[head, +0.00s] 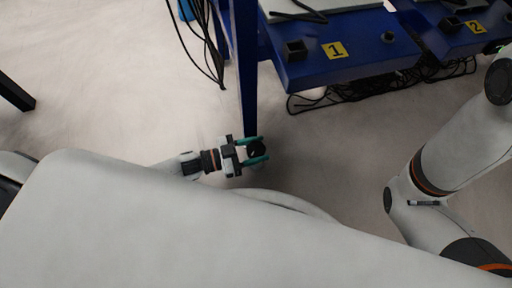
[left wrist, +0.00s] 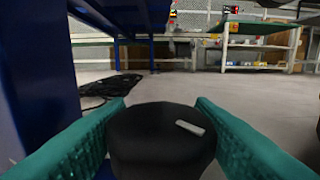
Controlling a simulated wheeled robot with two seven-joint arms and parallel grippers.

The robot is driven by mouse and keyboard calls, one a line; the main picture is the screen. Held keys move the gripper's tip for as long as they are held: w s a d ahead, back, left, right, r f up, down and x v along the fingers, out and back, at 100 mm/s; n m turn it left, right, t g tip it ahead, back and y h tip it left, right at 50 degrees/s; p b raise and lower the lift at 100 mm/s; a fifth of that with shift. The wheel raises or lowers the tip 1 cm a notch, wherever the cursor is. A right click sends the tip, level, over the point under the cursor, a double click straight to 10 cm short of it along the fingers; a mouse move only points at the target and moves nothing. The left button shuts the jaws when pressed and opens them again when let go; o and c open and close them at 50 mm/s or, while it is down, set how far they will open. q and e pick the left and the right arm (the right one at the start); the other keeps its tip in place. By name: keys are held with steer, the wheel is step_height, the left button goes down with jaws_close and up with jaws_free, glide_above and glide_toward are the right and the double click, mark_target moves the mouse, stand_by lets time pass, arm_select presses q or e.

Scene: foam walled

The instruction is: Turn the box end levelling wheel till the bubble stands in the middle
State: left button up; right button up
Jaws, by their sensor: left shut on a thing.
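A black round levelling wheel (head: 256,148) with a pale mark on its top sits at the foot of a blue table leg. It fills the lower middle of the left wrist view (left wrist: 160,140). My left gripper (head: 258,150) has its green fingers on either side of the wheel and is shut on it. The bubble level does not show clearly in either view. My right arm shows at the right of the head view, but its gripper is out of view.
The blue table (head: 345,50) carries a yellow label 1, with a second label 2 further right. Its blue leg (left wrist: 35,75) stands close left of my left gripper. Black cables (left wrist: 108,90) lie on the floor under the table. The pale floor (head: 110,90) on the left is clear.

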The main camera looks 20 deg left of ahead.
arm_select(q)
steer(key=n+t+y+p, duration=0.2)
steer(key=p, duration=0.1)
steer(key=shift+r+t, duration=0.25)
steer(key=shift+t, duration=0.15)
steer(key=shift+f+n+t+y+p, duration=0.3)
steer(key=shift+n+t+y, duration=0.2)
steer(key=shift+n+y, duration=0.1)
steer(key=o, duration=1)
